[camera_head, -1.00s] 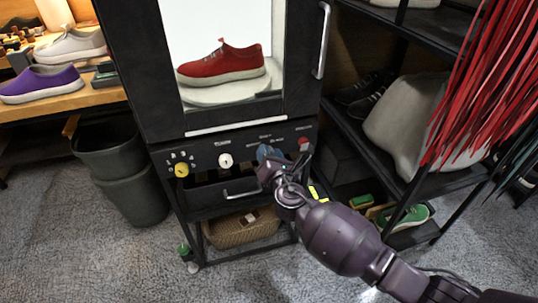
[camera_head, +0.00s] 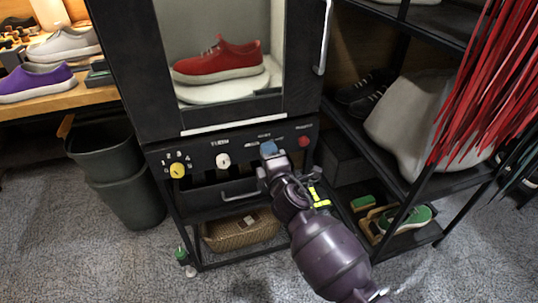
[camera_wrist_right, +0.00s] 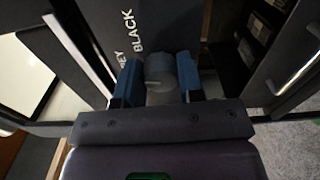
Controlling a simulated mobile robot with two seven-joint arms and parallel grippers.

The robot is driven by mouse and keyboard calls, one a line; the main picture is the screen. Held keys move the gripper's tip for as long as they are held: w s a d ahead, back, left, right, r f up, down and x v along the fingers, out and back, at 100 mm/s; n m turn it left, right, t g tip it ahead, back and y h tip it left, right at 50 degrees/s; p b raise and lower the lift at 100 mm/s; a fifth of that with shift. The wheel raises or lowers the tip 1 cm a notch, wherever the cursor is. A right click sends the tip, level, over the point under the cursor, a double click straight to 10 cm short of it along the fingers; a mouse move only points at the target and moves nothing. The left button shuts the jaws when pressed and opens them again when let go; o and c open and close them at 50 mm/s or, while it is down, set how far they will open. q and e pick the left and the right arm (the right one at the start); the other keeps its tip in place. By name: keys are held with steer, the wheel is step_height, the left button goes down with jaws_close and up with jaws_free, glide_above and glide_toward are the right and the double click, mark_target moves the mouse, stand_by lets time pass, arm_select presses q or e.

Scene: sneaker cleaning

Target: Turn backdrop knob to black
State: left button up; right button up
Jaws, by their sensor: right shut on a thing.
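The backdrop knob (camera_wrist_right: 160,70) is a grey round knob in the right wrist view, with the label BLACK and part of a label ending in EY on the dark panel beside it. My right gripper (camera_wrist_right: 158,84) has its blue fingers on either side of the knob, shut on it. In the head view the right gripper (camera_head: 268,153) reaches the control panel (camera_head: 240,150) from below and hides the knob. The backdrop (camera_head: 210,28) inside the booth looks grey behind the red sneaker (camera_head: 218,62). My left gripper is not in view.
A yellow knob (camera_head: 177,171), a white knob (camera_head: 223,160) and a red button (camera_head: 304,142) sit on the same panel. A drawer handle (camera_head: 240,197) is below. A shelf rack (camera_head: 410,185) stands close on the right, bins (camera_head: 118,170) on the left.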

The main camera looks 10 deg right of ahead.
arm_select(q)
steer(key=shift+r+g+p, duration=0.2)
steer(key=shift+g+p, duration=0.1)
steer(key=shift+p, duration=0.3)
arm_select(e)
steer(key=shift+a+m, duration=0.1)
steer(key=shift+m, duration=4.6)
steer(key=shift+f, duration=0.1)
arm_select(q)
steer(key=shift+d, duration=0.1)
arm_select(e)
steer(key=o, duration=0.9)
steer(key=shift+s, duration=0.1)
arm_select(q)
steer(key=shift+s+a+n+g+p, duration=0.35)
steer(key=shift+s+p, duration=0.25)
steer(key=shift+p, duration=0.9)
arm_select(e)
steer(key=shift+s+d, duration=0.3)
steer(key=shift+s, duration=1.45)
steer(key=shift+s+d, duration=0.35)
steer(key=shift+s, duration=1.4)
steer(key=shift+s+d, duration=0.3)
steer(key=shift+s, duration=1.45)
